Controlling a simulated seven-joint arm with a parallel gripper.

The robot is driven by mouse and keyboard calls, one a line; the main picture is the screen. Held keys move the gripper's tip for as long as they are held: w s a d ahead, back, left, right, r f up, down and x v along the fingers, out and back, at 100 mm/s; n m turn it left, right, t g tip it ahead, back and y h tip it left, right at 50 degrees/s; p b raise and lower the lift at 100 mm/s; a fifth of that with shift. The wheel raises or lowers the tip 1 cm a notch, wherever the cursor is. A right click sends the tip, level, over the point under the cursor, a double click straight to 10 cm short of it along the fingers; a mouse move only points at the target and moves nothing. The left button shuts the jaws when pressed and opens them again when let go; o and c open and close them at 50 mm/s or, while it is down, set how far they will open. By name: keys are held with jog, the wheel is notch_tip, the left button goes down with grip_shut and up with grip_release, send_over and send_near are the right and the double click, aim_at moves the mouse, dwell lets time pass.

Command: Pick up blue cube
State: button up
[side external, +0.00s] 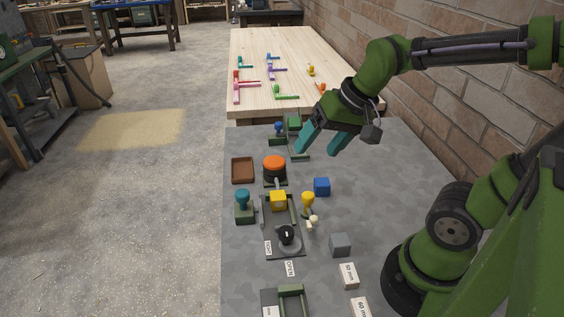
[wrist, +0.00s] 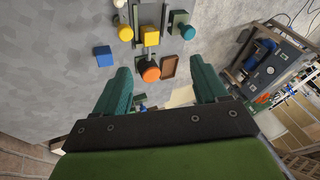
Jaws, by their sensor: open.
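The blue cube (side external: 322,186) sits on the grey table, right of the orange-topped round button and above the yellow knobbed piece in the side view. In the wrist view the blue cube (wrist: 103,56) lies at upper left, beyond my fingertips and apart from them. My gripper (side external: 320,143) has teal fingers and is open and empty, held above the table on the far side of the cube. In the wrist view my gripper's (wrist: 162,77) two fingers are spread wide, with the orange button between them. The cube's top and sides are not covered.
Near the cube stand the orange button (side external: 274,163), a yellow cube (side external: 278,201), a yellow knobbed piece (side external: 308,201) and a grey cube (side external: 340,244). A brown tray (side external: 243,170) lies left. A brick wall (side external: 440,110) runs along the right. Bare table lies right of the blue cube.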

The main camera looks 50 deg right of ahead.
jog(key=w+d+f+m+g+h, duration=0.1)
jog(key=w+d+f+m+g, duration=0.3)
jog(key=d+m, duration=0.55)
jog(key=m+g, duration=0.1)
jog(key=m, duration=1.1)
send_over(322, 182)
jog(key=d, duration=0.1)
jog(key=shift+h, duration=0.3)
notch_tip(322, 182, down, 12)
jog(key=shift+w+r, duration=0.1)
jog(key=shift+a+f, duration=0.2)
jog(key=shift+f, duration=1.2)
jog(key=shift+a+f, duration=0.2)
jog(key=shift+f, duration=1.15)
jog(key=c, duration=1)
